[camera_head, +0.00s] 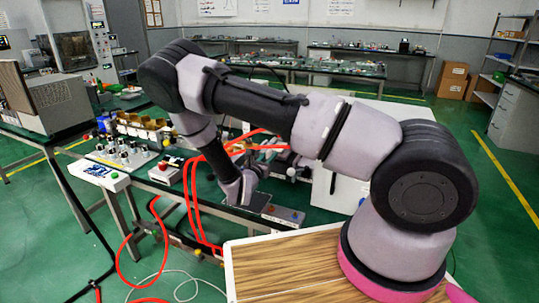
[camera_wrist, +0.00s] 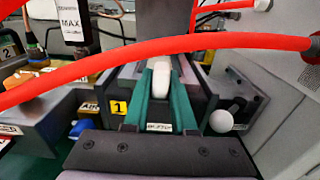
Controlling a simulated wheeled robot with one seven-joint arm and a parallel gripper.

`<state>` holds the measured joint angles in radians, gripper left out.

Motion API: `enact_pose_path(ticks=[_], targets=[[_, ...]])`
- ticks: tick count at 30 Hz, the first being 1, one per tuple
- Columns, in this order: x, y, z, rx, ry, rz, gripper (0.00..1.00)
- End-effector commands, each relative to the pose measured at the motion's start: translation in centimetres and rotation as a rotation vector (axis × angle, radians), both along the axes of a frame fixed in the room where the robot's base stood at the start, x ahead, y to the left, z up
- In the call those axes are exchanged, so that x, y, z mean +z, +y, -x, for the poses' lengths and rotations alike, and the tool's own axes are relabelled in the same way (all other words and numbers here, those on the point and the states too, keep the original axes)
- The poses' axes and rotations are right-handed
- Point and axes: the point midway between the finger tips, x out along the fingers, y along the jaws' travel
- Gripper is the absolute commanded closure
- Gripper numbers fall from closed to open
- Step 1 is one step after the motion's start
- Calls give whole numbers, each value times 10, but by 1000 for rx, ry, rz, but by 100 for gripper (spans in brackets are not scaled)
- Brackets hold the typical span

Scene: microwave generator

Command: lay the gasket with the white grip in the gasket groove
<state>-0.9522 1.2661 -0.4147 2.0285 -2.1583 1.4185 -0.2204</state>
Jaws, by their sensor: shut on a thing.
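My gripper (camera_head: 240,190) reaches down to the workbench in the head view. In the wrist view, my gripper (camera_wrist: 162,72) is shut on a white grip (camera_wrist: 162,78), which stands between two green finger-like sides. The gasket itself cannot be made out; it is hidden beneath the grip and fingers or too dark to tell. A grey block with dark edges lies around and beyond the grip. I cannot make out the gasket groove or whether the gasket touches it. In the head view the grip is too small to tell apart.
A white ball knob (camera_wrist: 221,121) stands at the right. A yellow label "1" (camera_wrist: 118,108) is at the left.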

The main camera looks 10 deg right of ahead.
Motion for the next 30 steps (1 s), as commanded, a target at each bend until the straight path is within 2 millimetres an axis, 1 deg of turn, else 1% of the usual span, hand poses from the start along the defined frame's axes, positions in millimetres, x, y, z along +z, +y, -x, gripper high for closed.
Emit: enact_pose_path(ticks=[7, 8, 9, 10, 15, 19, 30], targets=[[0, 0, 0, 0, 0, 0, 100], [0, 0, 0, 0, 0, 0, 68], [0, 0, 0, 0, 0, 0, 53], [0, 0, 0, 0, 0, 0, 41], [0, 1, 1, 1, 0, 0, 41], [-1, 9, 11, 3, 1, 0, 41], [0, 51, 69, 3, 1, -1, 41]])
